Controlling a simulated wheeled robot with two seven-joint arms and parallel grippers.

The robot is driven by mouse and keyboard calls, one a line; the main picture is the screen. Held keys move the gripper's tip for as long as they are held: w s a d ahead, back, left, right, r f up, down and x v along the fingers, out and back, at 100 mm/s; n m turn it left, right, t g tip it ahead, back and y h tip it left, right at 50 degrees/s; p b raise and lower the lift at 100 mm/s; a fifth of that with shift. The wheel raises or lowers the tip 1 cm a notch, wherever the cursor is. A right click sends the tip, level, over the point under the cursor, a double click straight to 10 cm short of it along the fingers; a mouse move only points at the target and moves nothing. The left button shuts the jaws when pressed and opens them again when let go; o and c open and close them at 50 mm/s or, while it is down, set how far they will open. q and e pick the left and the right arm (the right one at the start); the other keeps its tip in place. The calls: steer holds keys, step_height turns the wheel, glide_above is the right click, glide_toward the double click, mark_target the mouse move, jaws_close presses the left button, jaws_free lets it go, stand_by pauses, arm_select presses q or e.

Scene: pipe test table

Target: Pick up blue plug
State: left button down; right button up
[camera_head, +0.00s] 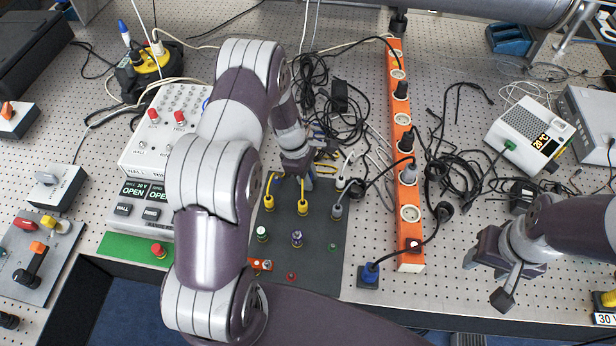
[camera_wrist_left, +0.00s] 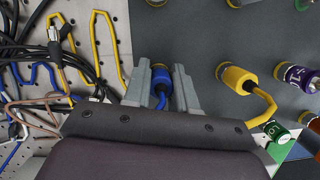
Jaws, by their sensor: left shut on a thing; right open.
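My left gripper (camera_head: 303,180) is at the back edge of the dark grey panel (camera_head: 325,225). In the left wrist view its two fingers (camera_wrist_left: 160,92) are closed around a blue plug (camera_wrist_left: 160,75), with its blue cable running back between them. The plug's tip is over or at the grey panel's edge; I cannot tell if it is clear of the surface. In the head view this plug is mostly hidden by the gripper. My right gripper (camera_head: 486,281) is open and empty.
Yellow plugs (camera_head: 302,206) stand in the panel, and one is right of the fingers in the left wrist view (camera_wrist_left: 238,78). The orange socket strip (camera_head: 395,130) is right of the panel. Tangled black cables (camera_head: 315,85) lie behind the gripper. A white control box (camera_head: 165,130) is left.

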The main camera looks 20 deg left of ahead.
mark_target(311, 175)
arm_select(q)
step_height(311, 175, up, 4)
steer(key=shift+r+b, duration=0.1)
steer(key=shift+b, duration=0.75)
steer(key=s+d+r+b, duration=0.2)
steer(key=s+d+r, duration=0.5)
steer(key=d, duration=0.1)
steer(key=shift+s+d, duration=0.35)
steer(key=shift+d, duration=0.05)
